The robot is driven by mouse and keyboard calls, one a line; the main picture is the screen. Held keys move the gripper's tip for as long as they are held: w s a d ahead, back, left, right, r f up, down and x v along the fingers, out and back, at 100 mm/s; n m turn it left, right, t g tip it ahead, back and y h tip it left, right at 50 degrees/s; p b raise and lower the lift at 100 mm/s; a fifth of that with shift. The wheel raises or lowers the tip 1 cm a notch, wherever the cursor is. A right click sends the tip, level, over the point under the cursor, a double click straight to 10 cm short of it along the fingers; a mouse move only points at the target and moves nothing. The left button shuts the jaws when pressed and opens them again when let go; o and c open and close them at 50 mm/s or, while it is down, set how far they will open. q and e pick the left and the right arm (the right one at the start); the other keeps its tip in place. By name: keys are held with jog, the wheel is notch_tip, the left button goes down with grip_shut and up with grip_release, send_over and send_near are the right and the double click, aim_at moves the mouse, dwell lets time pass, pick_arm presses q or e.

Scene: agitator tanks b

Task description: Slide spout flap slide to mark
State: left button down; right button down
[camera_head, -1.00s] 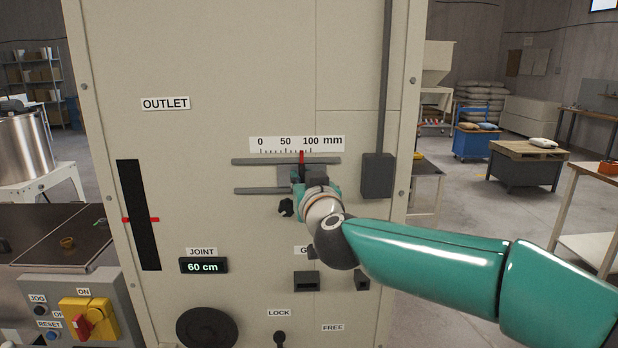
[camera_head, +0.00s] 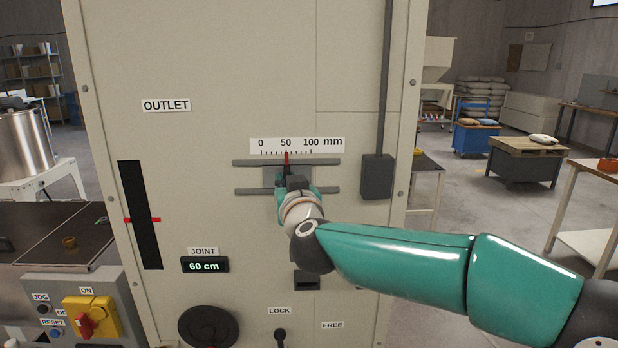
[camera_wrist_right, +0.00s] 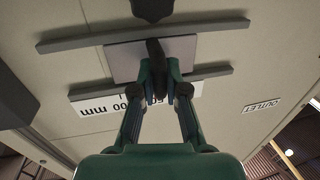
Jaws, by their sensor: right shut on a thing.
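The flap slide is a grey plate (camera_head: 270,178) between two dark horizontal rails (camera_head: 240,162) on the beige panel. Its red pointer (camera_head: 286,159) stands at about the 50 mark of the white scale (camera_head: 330,145), which reads 0, 50, 100 mm. My right gripper (camera_head: 289,182) is in front of the plate, shut on the slide's dark handle. In the right wrist view the gripper (camera_wrist_right: 158,88) closes on the handle (camera_wrist_right: 155,52), with the plate (camera_wrist_right: 122,62) behind. The gripper hides part of the plate. My left gripper is not in view.
A dark box (camera_head: 377,176) with a conduit sits right of the rails. Below are a JOINT display (camera_head: 205,265) reading 60 cm and a LOCK knob (camera_head: 280,336). A vertical black slot (camera_head: 139,215) with red marks is at left.

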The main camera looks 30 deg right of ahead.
jog(key=shift+w+a+r+p, duration=0.35)
jog(key=shift+a+r, duration=0.1)
jog(key=shift+r, duration=0.1)
jog(key=shift+w+a, duration=0.1)
jog(key=shift+a, duration=0.2)
jog(key=c, duration=0.9)
grip_release()
jog(key=shift+f, duration=0.1)
jog(key=shift+c, duration=0.2)
jog(key=shift+o, duration=0.3)
jog(key=shift+f, duration=0.1)
jog(key=shift+a+f, duration=0.1)
jog(key=p+v, duration=0.1)
jog(key=v, duration=0.5)
jog(key=shift+f, duration=0.1)
